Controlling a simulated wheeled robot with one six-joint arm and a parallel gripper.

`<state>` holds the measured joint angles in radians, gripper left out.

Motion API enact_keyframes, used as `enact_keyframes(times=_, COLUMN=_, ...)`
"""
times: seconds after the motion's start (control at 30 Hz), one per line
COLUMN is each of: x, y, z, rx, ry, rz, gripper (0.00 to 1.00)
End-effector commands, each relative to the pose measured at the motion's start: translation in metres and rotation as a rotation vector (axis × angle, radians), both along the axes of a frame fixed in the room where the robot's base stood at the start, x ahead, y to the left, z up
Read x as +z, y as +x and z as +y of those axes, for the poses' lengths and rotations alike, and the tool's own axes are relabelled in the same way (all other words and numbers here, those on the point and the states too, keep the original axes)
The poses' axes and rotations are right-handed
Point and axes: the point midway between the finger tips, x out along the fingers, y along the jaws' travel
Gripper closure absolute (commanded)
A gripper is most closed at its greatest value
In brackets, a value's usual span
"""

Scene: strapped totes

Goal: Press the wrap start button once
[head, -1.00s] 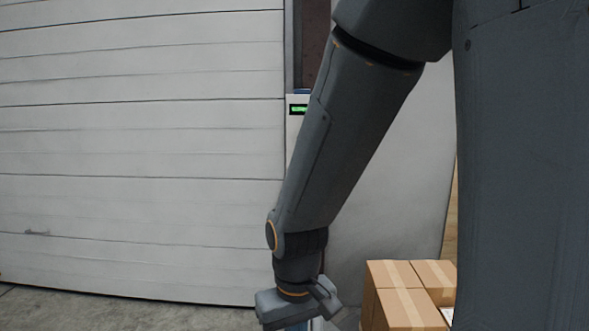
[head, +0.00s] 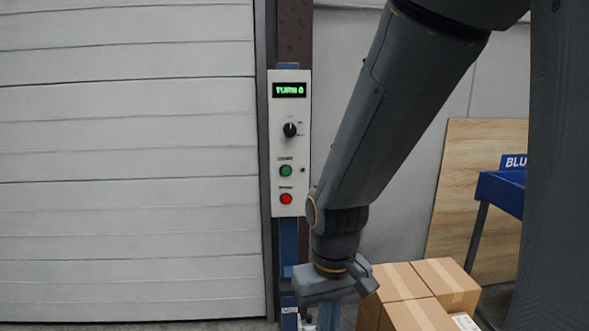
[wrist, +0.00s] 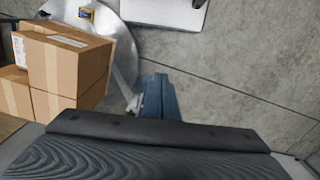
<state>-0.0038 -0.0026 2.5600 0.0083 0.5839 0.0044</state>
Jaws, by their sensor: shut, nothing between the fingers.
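A pale control panel (head: 290,150) is fixed upright on a blue post. It has a green button (head: 286,170) with a red button (head: 286,198) below it. The small labels above both are too blurred to read for sure. A black knob (head: 290,130) sits above them, and a lit display (head: 289,90) at the top reads "TURN 0". My gripper (head: 335,285) is low and to the right of the panel, below the buttons and apart from them. It is shut and empty; its dark ribbed part fills the bottom of the wrist view (wrist: 155,150).
Taped cardboard boxes (head: 440,285) stand right of my gripper; they show at left in the wrist view on a round grey plate (wrist: 125,65). The blue post (wrist: 158,95) rises near my gripper. A wooden board and a blue stand (head: 500,190) are at right. A shuttered door fills the left.

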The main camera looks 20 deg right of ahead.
Motion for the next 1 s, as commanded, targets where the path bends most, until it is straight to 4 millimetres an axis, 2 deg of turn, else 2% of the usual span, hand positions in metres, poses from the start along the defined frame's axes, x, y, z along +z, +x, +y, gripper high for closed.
enact_keyframes(times=0.3, x=0.001, y=0.000, z=-0.001, rx=0.017, ry=-0.004, rz=-0.002, gripper=1.00)
enact_keyframes(times=0.37, x=0.003, y=0.002, z=-0.002, rx=0.060, ry=-0.014, rz=-0.005, gripper=1.00)
enact_keyframes(times=0.47, x=0.011, y=0.009, z=-0.008, rx=0.224, ry=-0.051, rz=-0.016, gripper=1.00)
enact_keyframes(times=0.57, x=0.023, y=0.020, z=-0.018, rx=0.495, ry=-0.117, rz=-0.026, gripper=1.00)
enact_keyframes(times=0.73, x=0.051, y=0.051, z=-0.033, rx=1.074, ry=-0.267, rz=-0.015, gripper=1.00)
enact_keyframes(times=1.0, x=0.102, y=0.108, z=-0.038, rx=1.984, ry=-0.537, rz=0.115, gripper=1.00)
